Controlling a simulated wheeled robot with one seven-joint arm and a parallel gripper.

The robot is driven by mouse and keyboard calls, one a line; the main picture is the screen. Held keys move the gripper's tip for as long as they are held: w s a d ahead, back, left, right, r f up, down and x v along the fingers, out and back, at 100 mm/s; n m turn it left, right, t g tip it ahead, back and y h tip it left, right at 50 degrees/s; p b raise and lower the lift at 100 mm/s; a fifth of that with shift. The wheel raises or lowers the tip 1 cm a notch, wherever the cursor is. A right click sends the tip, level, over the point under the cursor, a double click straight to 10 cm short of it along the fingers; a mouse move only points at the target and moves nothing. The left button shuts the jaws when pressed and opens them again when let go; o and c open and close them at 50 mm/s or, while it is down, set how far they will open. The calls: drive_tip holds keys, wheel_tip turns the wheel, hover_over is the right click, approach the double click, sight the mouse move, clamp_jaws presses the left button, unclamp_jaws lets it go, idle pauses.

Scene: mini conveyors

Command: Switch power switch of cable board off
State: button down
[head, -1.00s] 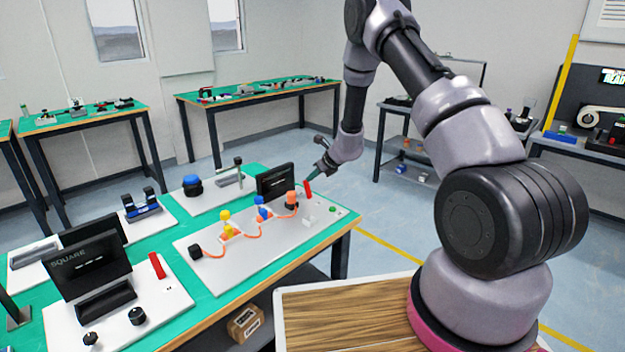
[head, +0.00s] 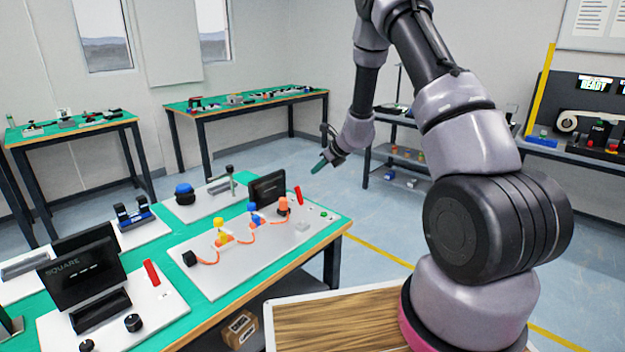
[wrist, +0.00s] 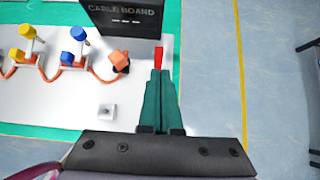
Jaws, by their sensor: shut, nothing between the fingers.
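The cable board (head: 217,268) is a white panel on the green table, with a black display (head: 267,188) that reads "CABLE BOARD" in the wrist view (wrist: 125,14). Its red power switch (head: 298,195) stands at the right of the display. Whether it is on or off I cannot tell. My gripper (head: 317,170) is shut and empty, above and to the right of the switch in the head view. In the wrist view my green fingertips (wrist: 158,73) point at the red switch (wrist: 158,54), and the fingers hide part of the board.
Orange cable (head: 262,221) runs between yellow, blue and orange plugs on the board. A white block (head: 303,226) and a green button (head: 323,214) are near its right end. A SQUARE board (head: 82,265) with another red switch (head: 152,272) is front left.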

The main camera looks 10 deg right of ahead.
drive_tip(key=r, duration=0.1)
drive_tip(key=s+r, duration=0.1)
drive_tip(key=shift+d+r, duration=0.35)
